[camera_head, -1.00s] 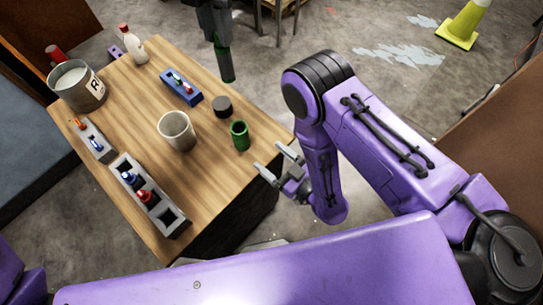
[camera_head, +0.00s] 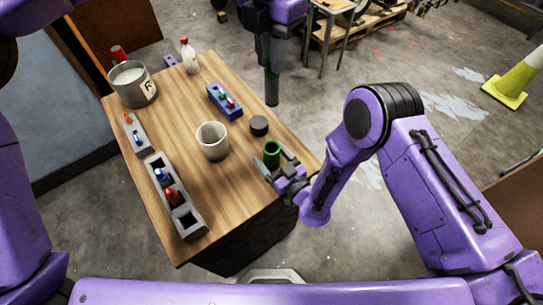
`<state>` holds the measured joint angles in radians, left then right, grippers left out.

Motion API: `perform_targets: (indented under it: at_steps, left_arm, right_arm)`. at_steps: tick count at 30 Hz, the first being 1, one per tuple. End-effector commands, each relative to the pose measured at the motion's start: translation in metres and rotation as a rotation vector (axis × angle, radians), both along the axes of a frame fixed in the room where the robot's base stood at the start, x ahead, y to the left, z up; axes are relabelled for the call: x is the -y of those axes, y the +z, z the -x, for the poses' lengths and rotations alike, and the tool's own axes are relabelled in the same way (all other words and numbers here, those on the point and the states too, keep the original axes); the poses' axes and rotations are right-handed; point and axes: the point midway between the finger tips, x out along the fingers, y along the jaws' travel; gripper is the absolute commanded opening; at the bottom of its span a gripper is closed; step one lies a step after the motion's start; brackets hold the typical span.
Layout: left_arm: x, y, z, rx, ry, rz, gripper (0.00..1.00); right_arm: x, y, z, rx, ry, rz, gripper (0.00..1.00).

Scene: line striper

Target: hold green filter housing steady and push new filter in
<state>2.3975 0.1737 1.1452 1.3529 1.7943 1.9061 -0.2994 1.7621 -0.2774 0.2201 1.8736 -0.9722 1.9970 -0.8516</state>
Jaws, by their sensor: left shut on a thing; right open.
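The green filter housing (camera_head: 272,150) is a short, open-topped green cup standing upright near the table's right edge. My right gripper (camera_head: 270,163) is open, with its fingers on either side of the housing; I cannot tell whether they touch it. My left gripper (camera_head: 271,66) points down from the top and is shut on a dark green cylinder (camera_head: 272,90), seemingly the new filter. It hangs upright, above and apart from the housing in the picture. The filter's top is hidden between the fingers.
A dark round cap (camera_head: 259,126) lies just behind the housing. A white cup (camera_head: 212,141), a blue tray (camera_head: 225,101), grey trays (camera_head: 190,222), a metal can (camera_head: 133,85) and a bottle (camera_head: 189,56) stand on the wooden table (camera_head: 235,185). The front right tabletop is clear.

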Motion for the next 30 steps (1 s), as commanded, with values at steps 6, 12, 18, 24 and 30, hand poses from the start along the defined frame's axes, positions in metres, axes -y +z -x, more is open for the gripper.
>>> perform_targets:
  at_steps: [6, 12, 18, 24, 30]
  left_arm:
    - [0.000, 0.000, 0.000, 0.000, 0.000, 0.000, 0.00]
    - [0.000, -0.006, -0.001, -0.001, 0.000, -0.002, 0.00]
    - [-0.002, -0.068, 0.000, -0.004, -0.001, -0.007, 0.00]
    - [-0.001, -0.100, 0.002, -0.001, 0.000, 0.002, 0.00]
    - [-0.001, -0.119, 0.003, -0.002, 0.000, 0.001, 0.00]
  right_arm:
    - [0.000, 0.000, 0.000, 0.000, 0.000, 0.000, 0.39]
    - [0.000, 0.000, 0.000, 0.000, 0.000, 0.000, 0.08]
    - [0.000, 0.000, 0.000, 0.001, 0.000, 0.000, 0.08]
    - [0.000, 0.000, 0.000, 0.001, 0.000, 0.000, 0.08]
    - [0.000, 0.000, 0.000, 0.001, 0.000, 0.000, 0.08]
